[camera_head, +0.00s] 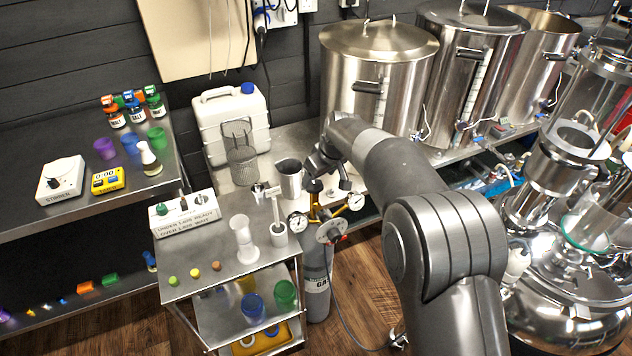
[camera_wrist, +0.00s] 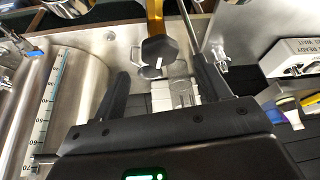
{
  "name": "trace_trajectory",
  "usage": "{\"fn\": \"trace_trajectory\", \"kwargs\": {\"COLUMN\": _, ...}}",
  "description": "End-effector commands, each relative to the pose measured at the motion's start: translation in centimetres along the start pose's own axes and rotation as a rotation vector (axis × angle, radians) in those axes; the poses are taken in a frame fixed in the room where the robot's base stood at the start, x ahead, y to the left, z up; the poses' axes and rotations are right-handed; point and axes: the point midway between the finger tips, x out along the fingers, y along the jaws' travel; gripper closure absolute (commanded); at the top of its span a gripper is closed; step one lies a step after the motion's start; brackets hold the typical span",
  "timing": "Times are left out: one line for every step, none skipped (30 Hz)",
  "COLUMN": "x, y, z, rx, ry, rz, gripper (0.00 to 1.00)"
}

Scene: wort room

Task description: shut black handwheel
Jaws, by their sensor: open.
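A dark, many-sided knob with a white mark, which looks like the black handwheel (camera_wrist: 158,52), sits at the end of a brass-coloured stem in the wrist view. My gripper (camera_wrist: 163,78) is open. Its two dark fingers stand apart, with the handwheel seen between and beyond their tips, and nothing is held. In the head view my gripper (camera_head: 330,182) points down over the brass fitting (camera_head: 325,213) on the grey gas cylinder (camera_head: 318,285). I cannot make out the handwheel there; my gripper covers part of the fitting.
Round gauges (camera_head: 297,223) flank the fitting. A steel cart (camera_head: 205,285) with cups and a switch box (camera_head: 185,214) stands close on the left. Large steel kettles (camera_head: 375,70) are behind. Glass and steel vessels (camera_head: 590,235) crowd the right.

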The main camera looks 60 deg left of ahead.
Motion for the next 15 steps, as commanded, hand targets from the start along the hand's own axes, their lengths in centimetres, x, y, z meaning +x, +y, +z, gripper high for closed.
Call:
{"fn": "trace_trajectory", "kwargs": {"x": 1.1, "y": 0.0, "z": 0.0, "rx": 0.0, "ry": -0.001, "rz": 0.0, "gripper": 0.3}}
{"fn": "trace_trajectory", "kwargs": {"x": 1.6, "y": -0.1, "z": 0.0, "rx": 0.0, "ry": -0.002, "rz": 0.0, "gripper": 0.3}}
{"fn": "trace_trajectory", "kwargs": {"x": 2.3, "y": -0.1, "z": 0.1, "rx": -0.001, "ry": -0.002, "rz": 0.0, "gripper": 0.3}}
{"fn": "trace_trajectory", "kwargs": {"x": 2.6, "y": 0.0, "z": 0.0, "rx": -0.001, "ry": -0.002, "rz": 0.0, "gripper": 0.3}}
{"fn": "trace_trajectory", "kwargs": {"x": 3.0, "y": 0.0, "z": 0.0, "rx": -0.001, "ry": -0.001, "rz": 0.0, "gripper": 0.3}}
{"fn": "trace_trajectory", "kwargs": {"x": 3.4, "y": 0.0, "z": 0.0, "rx": -0.001, "ry": -0.001, "rz": 0.0, "gripper": 0.3}}
{"fn": "trace_trajectory", "kwargs": {"x": 3.7, "y": 0.0, "z": 0.0, "rx": 0.0, "ry": -0.001, "rz": 0.0, "gripper": 0.3}}
{"fn": "trace_trajectory", "kwargs": {"x": 3.9, "y": 0.0, "z": 0.0, "rx": 0.0, "ry": 0.0, "rz": 0.0, "gripper": 0.3}}
{"fn": "trace_trajectory", "kwargs": {"x": 4.1, "y": 0.0, "z": 0.0, "rx": 0.0, "ry": 0.0, "rz": 0.0, "gripper": 0.3}}
{"fn": "trace_trajectory", "kwargs": {"x": 4.3, "y": 0.0, "z": 0.0, "rx": 0.0, "ry": 0.0, "rz": 0.0, "gripper": 0.3}}
{"fn": "trace_trajectory", "kwargs": {"x": 4.4, "y": 0.0, "z": 0.0, "rx": 0.0, "ry": 0.0, "rz": 0.001, "gripper": 0.3}}
{"fn": "trace_trajectory", "kwargs": {"x": 4.5, "y": 0.0, "z": 0.0, "rx": 0.0, "ry": 0.0, "rz": 0.001, "gripper": 0.3}}
{"fn": "trace_trajectory", "kwargs": {"x": 4.6, "y": 0.0, "z": 0.0, "rx": 0.0, "ry": 0.0, "rz": 0.001, "gripper": 0.3}}
{"fn": "trace_trajectory", "kwargs": {"x": 4.6, "y": 0.0, "z": 0.0, "rx": 0.0, "ry": 0.001, "rz": 0.001, "gripper": 0.3}}
{"fn": "trace_trajectory", "kwargs": {"x": 4.6, "y": 0.0, "z": 0.0, "rx": 0.0, "ry": 0.001, "rz": 0.001, "gripper": 0.3}}
